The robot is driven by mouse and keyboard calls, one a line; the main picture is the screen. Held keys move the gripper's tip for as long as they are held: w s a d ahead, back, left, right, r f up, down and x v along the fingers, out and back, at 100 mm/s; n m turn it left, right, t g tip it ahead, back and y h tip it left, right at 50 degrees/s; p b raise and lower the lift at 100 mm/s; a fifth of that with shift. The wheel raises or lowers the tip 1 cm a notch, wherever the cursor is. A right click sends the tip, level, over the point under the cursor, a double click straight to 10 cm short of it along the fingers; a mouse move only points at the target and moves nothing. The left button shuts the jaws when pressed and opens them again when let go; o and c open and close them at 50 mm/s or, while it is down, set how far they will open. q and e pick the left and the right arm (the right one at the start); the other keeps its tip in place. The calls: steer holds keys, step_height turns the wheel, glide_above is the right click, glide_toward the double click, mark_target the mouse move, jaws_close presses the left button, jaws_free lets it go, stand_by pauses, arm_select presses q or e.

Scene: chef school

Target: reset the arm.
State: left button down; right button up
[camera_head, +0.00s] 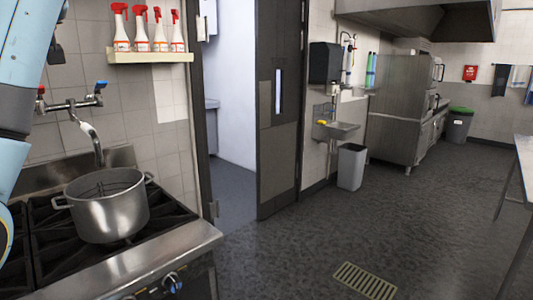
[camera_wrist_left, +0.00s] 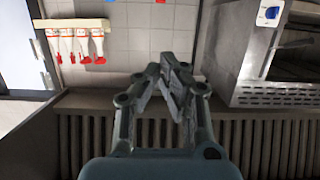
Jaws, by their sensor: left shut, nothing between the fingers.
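My left arm (camera_head: 18,70) shows along the left edge in the head view; its gripper is outside that view. In the left wrist view my left gripper (camera_wrist_left: 172,75) is shut, with its fingertips together and nothing between them. Behind it are a tiled wall and a slatted dark metal surface. My right gripper is in neither view.
A steel pot (camera_head: 108,212) stands on the stove (camera_head: 170,245) at the left, under a wall tap (camera_head: 75,104). Spray bottles (camera_head: 140,30) stand on a wall shelf (camera_head: 150,57). A door (camera_head: 280,110) stands open. A grey bin (camera_head: 351,167) is beyond it. The middle floor is clear.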

arm_select(q)
step_height(320, 180, down, 40)
steer(key=s+d+m+g+h+b, duration=0.2)
steer(key=m+g+h+b, duration=0.15)
steer(key=b, duration=0.55)
steer(key=s+d+f+m+g+h+b, duration=0.1)
steer(key=s+f+b, duration=0.15)
steer(key=f, duration=0.75)
steer(key=s+d+f+m+g+b, duration=0.15)
steer(key=s+f, duration=0.25)
steer(key=f, duration=0.6)
steer(key=s+f+m+h+b, duration=0.1)
steer(key=s+f+m, duration=0.15)
steer(key=f, duration=0.65)
steer(key=s+d+f+m+g+h+b, duration=0.1)
steer(key=s+d+f+b, duration=0.1)
steer(key=s+f, duration=0.9)
steer(key=s+d+f+g+h+b, duration=0.1)
steer(key=s+d+f+g+b, duration=0.15)
steer(key=s+f, duration=0.95)
steer(key=s+d+f+h+b, duration=0.1)
steer(key=s+d+f, duration=0.2)
steer(key=s+f, duration=0.5)
steer(key=s+d+f+m+h+b, duration=0.1)
steer(key=s+d+f+h+b, duration=0.1)
steer(key=s+f, duration=0.5)
steer(key=shift+s+d+f+t, duration=0.4)
steer(key=shift+s+d, duration=0.25)
steer(key=shift+s, duration=2.65)
steer(key=shift+h, duration=0.25)
